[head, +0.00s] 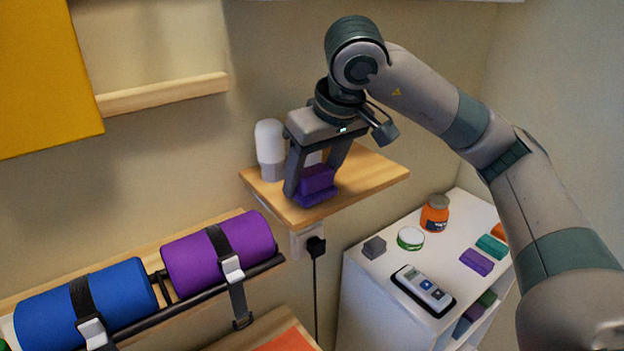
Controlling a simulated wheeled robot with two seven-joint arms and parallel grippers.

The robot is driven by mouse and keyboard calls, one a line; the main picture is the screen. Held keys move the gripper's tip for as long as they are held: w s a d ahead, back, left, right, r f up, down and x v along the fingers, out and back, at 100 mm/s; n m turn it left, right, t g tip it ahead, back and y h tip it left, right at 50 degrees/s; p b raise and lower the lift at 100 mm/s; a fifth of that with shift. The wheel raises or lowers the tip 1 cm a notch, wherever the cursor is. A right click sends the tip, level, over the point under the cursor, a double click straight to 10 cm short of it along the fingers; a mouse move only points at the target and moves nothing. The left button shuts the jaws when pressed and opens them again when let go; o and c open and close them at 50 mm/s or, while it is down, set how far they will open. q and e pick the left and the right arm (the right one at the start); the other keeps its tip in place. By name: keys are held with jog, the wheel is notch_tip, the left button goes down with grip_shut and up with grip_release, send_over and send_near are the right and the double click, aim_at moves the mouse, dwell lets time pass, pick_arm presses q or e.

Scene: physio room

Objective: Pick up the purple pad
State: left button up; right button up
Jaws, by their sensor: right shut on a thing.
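My right gripper (315,186) reaches down over a small wooden wall shelf (375,172). It is shut on a purple pad (317,178), with one finger on each side of it. A darker purple piece (316,197) shows just below the pad, at the shelf's surface. I cannot tell whether it is a separate pad or whether the held pad touches it. Another purple block (477,262) lies on the white cabinet at the right. My left gripper is not in view.
A white bottle (270,148) stands on the shelf, close left of the gripper. The white cabinet (385,315) holds an orange jar (434,213), a green-rimmed tin (411,238), a grey block (374,247) and a device (424,289). Blue (85,305) and purple (220,252) rolls lie strapped at lower left.

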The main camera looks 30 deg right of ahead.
aim_at(308, 167)
jog(key=shift+r+b, duration=0.4)
jog(key=shift+r, duration=0.2)
notch_tip(308, 167, up, 2)
jog(key=shift+r+b, duration=0.1)
jog(key=shift+b, duration=0.5)
jog(key=s+d+r+b, duration=0.2)
jog(key=s+d+r, duration=0.4)
jog(key=s, duration=0.3)
jog(key=shift+s+d+r, duration=0.3)
jog(key=shift+d+r, duration=0.05)
jog(key=shift+r, duration=0.2)
jog(key=shift+o, duration=1.1)
jog(key=shift+c, duration=0.5)
